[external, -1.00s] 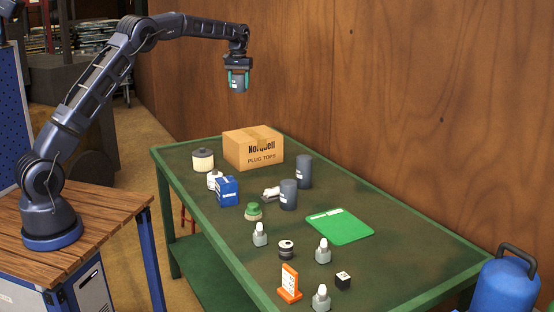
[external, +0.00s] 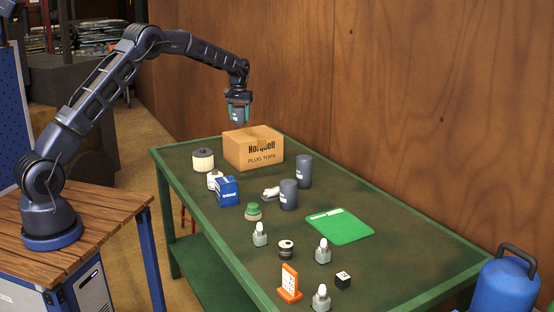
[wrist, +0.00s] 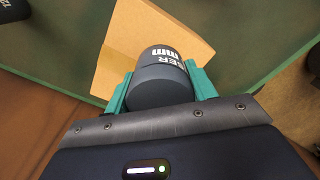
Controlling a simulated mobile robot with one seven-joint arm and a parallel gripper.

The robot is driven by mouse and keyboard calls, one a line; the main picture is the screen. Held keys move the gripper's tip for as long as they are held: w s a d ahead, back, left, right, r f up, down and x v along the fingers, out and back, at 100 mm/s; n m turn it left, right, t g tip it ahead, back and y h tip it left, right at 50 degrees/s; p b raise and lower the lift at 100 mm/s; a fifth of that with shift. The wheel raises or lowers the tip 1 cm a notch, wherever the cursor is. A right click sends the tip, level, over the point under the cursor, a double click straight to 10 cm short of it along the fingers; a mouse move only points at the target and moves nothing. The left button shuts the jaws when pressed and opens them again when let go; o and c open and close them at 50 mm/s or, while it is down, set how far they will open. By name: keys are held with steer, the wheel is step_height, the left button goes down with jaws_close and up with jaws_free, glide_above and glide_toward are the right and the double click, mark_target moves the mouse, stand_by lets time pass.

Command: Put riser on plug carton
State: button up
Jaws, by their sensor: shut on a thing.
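The riser (wrist: 160,75) is a dark grey cylinder with white lettering. My gripper (external: 238,113) is shut on it, with a teal finger on each side of it in the wrist view (wrist: 161,88). In the external view the held riser (external: 238,116) is just above the plug carton (external: 250,154), a brown cardboard box marked "Norquell PLUG TOPS" at the far end of the green table. The carton's top (wrist: 125,40) shows behind the riser in the wrist view. I cannot tell whether the riser touches the carton.
Two similar grey cylinders (external: 304,171) (external: 288,195) stand right of the carton. A cream filter (external: 203,160), white bottle (external: 214,180) and blue box (external: 227,191) stand to its left and front. A green mat (external: 340,227) and several small items lie nearer. A wooden wall is behind.

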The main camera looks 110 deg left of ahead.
mark_target(236, 102)
steer(key=shift+f, duration=2.65)
steer(key=shift+f, duration=0.15)
steer(key=o, duration=1.1)
step_height(236, 102, up, 12)
steer(key=shift+r, duration=0.15)
